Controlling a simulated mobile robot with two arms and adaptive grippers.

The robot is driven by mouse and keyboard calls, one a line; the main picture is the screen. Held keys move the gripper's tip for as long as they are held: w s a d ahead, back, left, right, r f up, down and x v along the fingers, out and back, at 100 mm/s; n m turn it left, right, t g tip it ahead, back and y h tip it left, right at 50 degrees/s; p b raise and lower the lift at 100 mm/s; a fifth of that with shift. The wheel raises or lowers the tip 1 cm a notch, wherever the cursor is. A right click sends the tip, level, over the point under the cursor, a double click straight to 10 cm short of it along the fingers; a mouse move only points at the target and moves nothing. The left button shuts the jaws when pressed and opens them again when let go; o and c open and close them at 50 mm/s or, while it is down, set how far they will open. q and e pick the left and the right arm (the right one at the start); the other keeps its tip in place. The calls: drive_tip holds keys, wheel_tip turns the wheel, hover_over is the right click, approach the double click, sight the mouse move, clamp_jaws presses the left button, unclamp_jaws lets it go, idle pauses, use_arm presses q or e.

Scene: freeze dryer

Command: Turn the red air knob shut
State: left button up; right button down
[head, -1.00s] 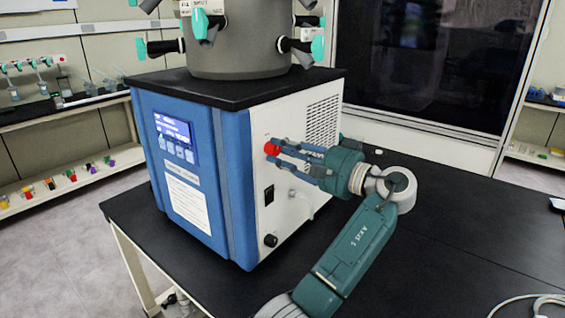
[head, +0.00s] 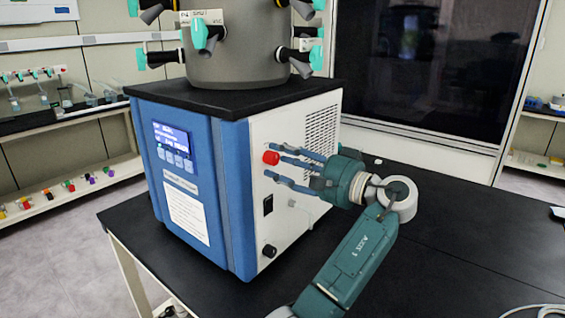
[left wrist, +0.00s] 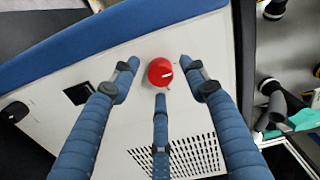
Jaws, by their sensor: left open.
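The red air knob (head: 271,157) sits on the white side panel of the freeze dryer (head: 215,185). In the left wrist view the knob (left wrist: 160,73) is round, with a short white mark on its face pointing to the right. My left gripper (head: 281,163) is open, its three blue fingers spread and pointing at the panel. In the left wrist view the fingertips lie around the knob, two above and to its sides and one below, with gaps between them and the knob. Nothing is held. My right gripper is not in view.
A black switch (head: 268,201) and a dark round knob (head: 269,251) are lower on the same panel, with a vent grille (head: 321,131) to the right. A grey chamber with teal valves (head: 235,45) stands on top.

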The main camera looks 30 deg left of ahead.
use_arm(q)
drive_tip(key=shift+d, duration=0.1)
drive_tip(key=d, duration=1.2)
drive_tip(key=shift+s, duration=0.45)
drive_tip(key=shift+a, duration=0.1)
